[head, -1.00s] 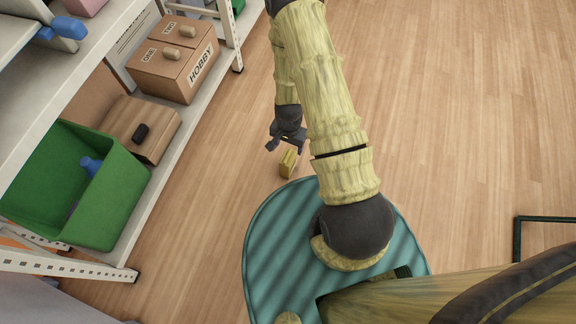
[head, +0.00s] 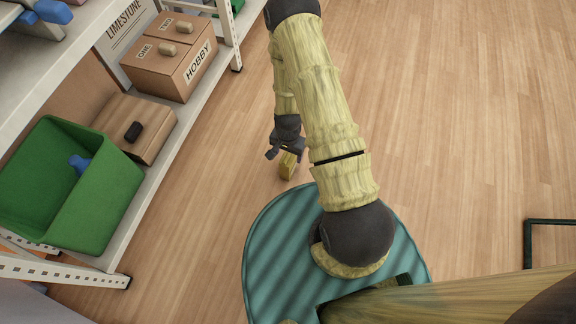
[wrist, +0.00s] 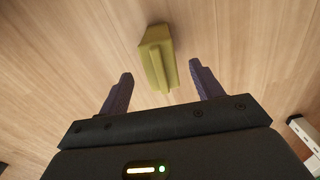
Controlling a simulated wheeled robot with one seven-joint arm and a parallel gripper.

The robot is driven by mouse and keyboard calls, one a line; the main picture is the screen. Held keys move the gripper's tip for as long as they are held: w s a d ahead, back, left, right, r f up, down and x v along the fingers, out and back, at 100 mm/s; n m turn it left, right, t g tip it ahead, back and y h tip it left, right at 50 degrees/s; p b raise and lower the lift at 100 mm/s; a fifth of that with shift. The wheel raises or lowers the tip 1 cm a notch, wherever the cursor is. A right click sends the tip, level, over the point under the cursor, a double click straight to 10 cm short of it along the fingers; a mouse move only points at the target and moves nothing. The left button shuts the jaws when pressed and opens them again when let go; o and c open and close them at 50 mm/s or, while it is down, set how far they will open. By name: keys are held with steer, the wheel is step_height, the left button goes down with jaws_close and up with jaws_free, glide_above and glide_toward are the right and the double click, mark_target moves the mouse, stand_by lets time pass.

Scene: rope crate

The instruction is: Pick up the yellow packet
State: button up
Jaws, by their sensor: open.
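The yellow packet (head: 288,165) stands on the wooden floor, just beyond the rim of my teal base in the head view. In the wrist view the packet (wrist: 157,57) is ahead of the fingertips and roughly centred between them, its near end close to the gap. My gripper (head: 284,152) is just above and beside the packet in the head view and partly overlaps it. In the wrist view my gripper (wrist: 160,76) has its two dark fingers spread apart with nothing between them. I cannot tell the exact height gap.
A dark green frame (head: 527,245) lies at right. The floor between is clear.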

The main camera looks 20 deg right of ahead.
step_height(320, 180, down, 3)
steer(key=shift+r+b, duration=0.1)
steer(key=shift+b, duration=0.65)
steer(key=shift+c, duration=0.4)
steer(key=shift+w, duration=0.1)
jaws_close()
